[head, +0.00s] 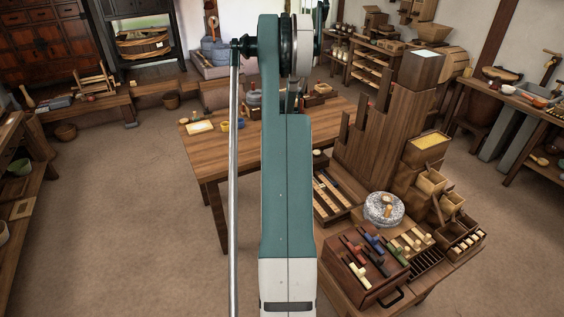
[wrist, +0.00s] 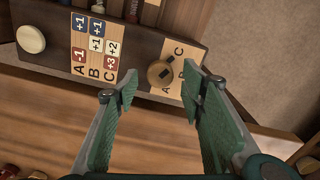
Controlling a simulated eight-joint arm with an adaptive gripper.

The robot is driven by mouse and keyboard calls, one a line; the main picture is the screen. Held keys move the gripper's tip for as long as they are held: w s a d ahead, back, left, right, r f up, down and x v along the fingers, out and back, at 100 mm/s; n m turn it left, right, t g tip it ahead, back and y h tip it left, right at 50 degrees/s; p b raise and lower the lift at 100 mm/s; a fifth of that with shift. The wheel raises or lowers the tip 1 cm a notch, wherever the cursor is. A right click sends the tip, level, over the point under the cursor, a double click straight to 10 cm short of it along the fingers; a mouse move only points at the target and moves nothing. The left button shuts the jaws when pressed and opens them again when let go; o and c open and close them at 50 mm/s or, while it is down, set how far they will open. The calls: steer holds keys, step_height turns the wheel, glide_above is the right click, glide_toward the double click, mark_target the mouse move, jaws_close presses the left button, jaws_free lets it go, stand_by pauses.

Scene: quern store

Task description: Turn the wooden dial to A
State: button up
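I cannot tell for certain which letter the dial points to. My gripper (wrist: 162,87) is open, with its green-padded fingers apart to the left and right of the dial. Nothing is held between them. In the head view I cannot pick out the dial or my fingertips.
Beside the dial, a chart (wrist: 95,47) shows rows A, B, C with coloured number tiles. A round cream knob (wrist: 31,39) is at the left.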

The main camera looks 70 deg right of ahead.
steer(key=shift+f, duration=1.05)
steer(key=c, duration=0.9)
